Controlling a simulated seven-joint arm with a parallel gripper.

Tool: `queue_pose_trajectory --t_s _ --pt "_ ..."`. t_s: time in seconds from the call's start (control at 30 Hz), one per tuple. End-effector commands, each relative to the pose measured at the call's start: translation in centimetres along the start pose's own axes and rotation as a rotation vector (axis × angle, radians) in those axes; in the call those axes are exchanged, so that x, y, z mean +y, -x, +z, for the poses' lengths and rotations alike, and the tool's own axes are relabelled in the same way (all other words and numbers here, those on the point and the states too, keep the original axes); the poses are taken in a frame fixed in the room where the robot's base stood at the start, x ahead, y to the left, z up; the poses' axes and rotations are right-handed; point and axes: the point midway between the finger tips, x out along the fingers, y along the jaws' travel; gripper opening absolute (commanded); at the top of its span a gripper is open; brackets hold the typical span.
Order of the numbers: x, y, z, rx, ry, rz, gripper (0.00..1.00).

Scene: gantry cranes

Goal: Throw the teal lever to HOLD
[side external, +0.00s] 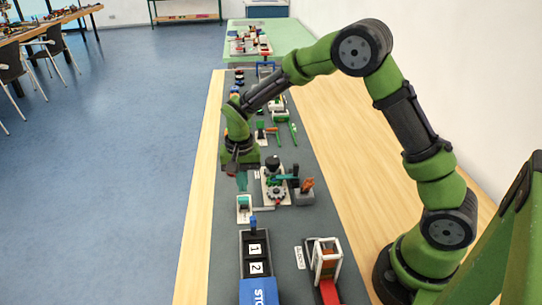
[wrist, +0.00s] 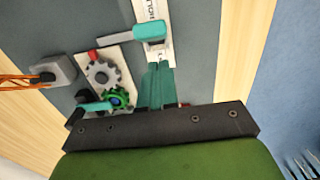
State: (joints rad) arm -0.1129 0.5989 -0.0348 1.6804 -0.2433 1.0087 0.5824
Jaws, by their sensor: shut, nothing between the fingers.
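The teal lever (wrist: 118,38) shows near the top of the wrist view, on a white labelled plate (wrist: 153,11). In the side view the white unit with a teal part (side external: 244,204) stands just below my fingertips. My gripper (side external: 241,182) points down above the mat, with its teal fingers shut and empty. In the wrist view the fingers (wrist: 155,88) are together, lined up with the plate and apart from the lever in the picture. The label is only partly visible, and I cannot read HOLD.
A gear unit (wrist: 107,75) with a red peg and another teal handle (wrist: 95,106) sits close to the left of my fingers. A grey block with an orange part (side external: 306,189) is beyond it.

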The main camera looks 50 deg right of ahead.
Motion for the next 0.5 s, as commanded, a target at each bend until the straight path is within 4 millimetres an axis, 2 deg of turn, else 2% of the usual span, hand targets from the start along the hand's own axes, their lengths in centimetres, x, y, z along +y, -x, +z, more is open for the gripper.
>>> queue_pose_trajectory --t_s 0.5 --pt "0.0 4.6 -0.1 0.003 -0.001 -0.002 0.0"
